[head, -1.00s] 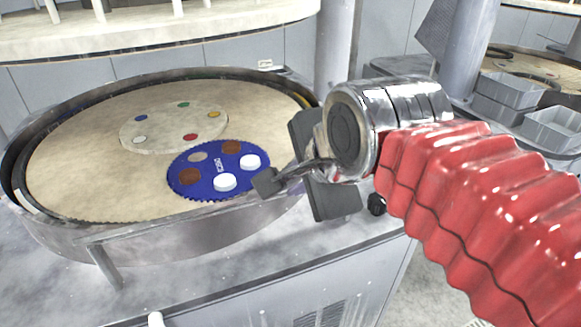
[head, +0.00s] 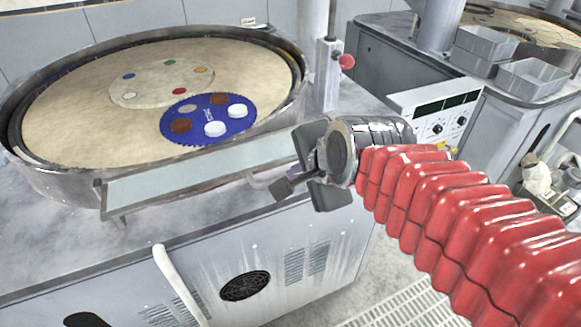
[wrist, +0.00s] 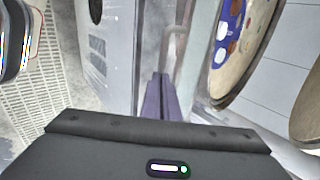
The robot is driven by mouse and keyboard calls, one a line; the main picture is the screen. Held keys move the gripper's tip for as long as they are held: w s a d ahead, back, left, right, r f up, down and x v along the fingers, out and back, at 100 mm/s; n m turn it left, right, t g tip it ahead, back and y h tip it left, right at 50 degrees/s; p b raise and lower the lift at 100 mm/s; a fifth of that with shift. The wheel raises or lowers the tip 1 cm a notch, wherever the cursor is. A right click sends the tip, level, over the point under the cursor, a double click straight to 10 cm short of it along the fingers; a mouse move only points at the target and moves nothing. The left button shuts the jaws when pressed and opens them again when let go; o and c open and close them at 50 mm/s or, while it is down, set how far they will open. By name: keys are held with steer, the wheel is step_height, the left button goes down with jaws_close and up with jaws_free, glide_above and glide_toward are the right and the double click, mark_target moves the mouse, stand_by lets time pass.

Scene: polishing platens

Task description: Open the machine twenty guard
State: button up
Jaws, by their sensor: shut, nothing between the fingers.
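In the head view a long flat pale guard panel (head: 200,172) in a grey frame lies along the front of the round platen machine, below the platen rim. A small light handle (head: 262,181) is on its right front edge. My gripper (head: 282,188) is just right of and below this handle, its dark fingers pointing left. In the wrist view the fingers (wrist: 160,98) are shut together and empty, with the pale guard (wrist: 197,50) and the handle (wrist: 176,45) beyond them. I cannot tell if the fingertips touch the handle. No machine number is readable.
The platen (head: 60,125) carries a blue toothed disc (head: 185,138) with round pieces. A red-knobbed post (head: 346,62) stands at the right rear. Grated floor (head: 400,305) is in front.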

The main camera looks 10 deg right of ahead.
steer(key=shift+o, duration=0.8)
steer(key=shift+w+a, duration=0.1)
steer(key=shift+a, duration=0.05)
steer(key=o, duration=0.5)
steer(key=shift+a, duration=0.25)
steer(key=v, duration=1.4)
steer(key=shift+f, duration=0.15)
steer(key=shift+c, duration=0.4)
